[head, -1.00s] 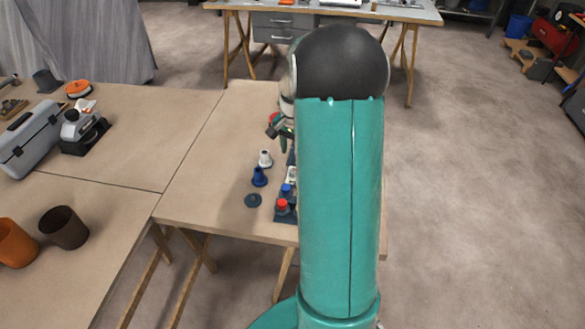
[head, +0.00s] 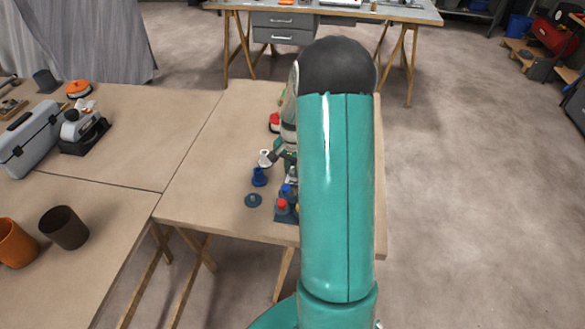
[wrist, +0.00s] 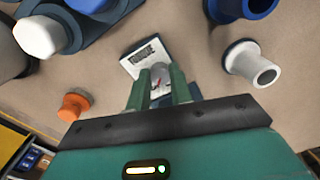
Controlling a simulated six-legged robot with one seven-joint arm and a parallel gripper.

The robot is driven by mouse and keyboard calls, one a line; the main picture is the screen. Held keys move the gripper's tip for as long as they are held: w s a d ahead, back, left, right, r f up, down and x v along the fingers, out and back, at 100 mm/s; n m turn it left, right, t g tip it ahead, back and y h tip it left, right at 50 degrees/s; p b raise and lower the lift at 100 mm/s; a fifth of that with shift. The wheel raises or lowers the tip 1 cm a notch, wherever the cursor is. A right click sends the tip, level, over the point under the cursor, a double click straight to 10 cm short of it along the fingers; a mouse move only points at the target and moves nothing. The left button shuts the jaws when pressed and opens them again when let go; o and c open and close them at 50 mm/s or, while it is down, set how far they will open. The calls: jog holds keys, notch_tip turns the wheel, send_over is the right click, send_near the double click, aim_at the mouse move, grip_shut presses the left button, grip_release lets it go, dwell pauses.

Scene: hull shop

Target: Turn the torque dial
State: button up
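In the wrist view the torque dial (wrist: 159,70) is a small grey knob over a pale face with a red pointer. A white plate with the printed word "TORQUE" (wrist: 146,51) lies beside it. My gripper (wrist: 160,76) has two green fingers, spread apart, one on each side of the knob. I cannot tell whether either finger touches it. In the head view my gripper (head: 288,158) is low over the table, partly behind my arm, and the dial is hidden there.
A white flanged piece (head: 265,158) and a blue one (head: 259,177) stand close to my gripper. A dark disc (head: 252,200) lies nearer. A tray (head: 284,218) holds red- and blue-topped pieces. An orange knob (wrist: 73,106) is left of my gripper in the wrist view.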

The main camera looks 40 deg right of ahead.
grip_shut()
jog(key=n, duration=0.4)
jog(key=shift+n, duration=2.5)
jog(key=o, duration=0.8)
grip_release()
jog(key=shift+c, duration=0.2)
jog(key=shift+r, duration=0.1)
